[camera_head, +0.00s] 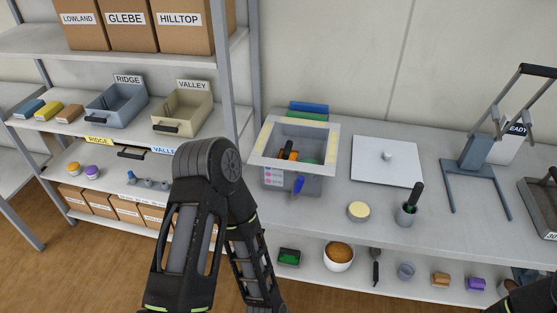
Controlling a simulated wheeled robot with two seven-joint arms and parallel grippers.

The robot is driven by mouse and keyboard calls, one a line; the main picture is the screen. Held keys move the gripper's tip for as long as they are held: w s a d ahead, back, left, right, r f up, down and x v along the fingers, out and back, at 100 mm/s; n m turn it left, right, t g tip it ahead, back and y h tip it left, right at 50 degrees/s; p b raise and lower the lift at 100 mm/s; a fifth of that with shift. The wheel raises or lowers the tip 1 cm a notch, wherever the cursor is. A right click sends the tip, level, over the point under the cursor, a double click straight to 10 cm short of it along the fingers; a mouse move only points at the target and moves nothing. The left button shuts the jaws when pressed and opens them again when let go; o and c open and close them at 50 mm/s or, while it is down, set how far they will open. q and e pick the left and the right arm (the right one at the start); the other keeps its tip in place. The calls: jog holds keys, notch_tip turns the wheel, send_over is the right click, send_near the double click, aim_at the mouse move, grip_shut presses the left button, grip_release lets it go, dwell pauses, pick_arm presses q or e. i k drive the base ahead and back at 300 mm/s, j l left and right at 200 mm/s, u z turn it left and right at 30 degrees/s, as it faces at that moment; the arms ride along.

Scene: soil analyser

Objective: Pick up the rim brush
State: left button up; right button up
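I cannot tell for certain which thing is the rim brush. A tool with a dark green-black handle (416,192) stands tilted in a small grey cup (406,217) on the bench, its lower end hidden in the cup. A long dark tool (375,267) lies on the shelf below. A small green-topped dark block (289,257) also lies on that shelf. My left arm is bent up in front of the bench, its gripper out of view. Only a dark bit of my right arm shows at the bottom right corner; its gripper is out of view.
A grey open box with a pale rim (265,146) holds orange, dark and green items, with a blue item (298,187) at its front. A white square plate (387,165), a round pale-topped pot (358,211) and a grey press stand (474,155) share the bench. Shelving stands left.

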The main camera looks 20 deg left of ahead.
aim_at(419, 188)
jog(key=i+l+u, duration=0.2)
jog(key=u, duration=0.15)
jog(key=i+l+u, duration=0.2)
jog(key=u, duration=0.2)
jog(key=i, duration=0.45)
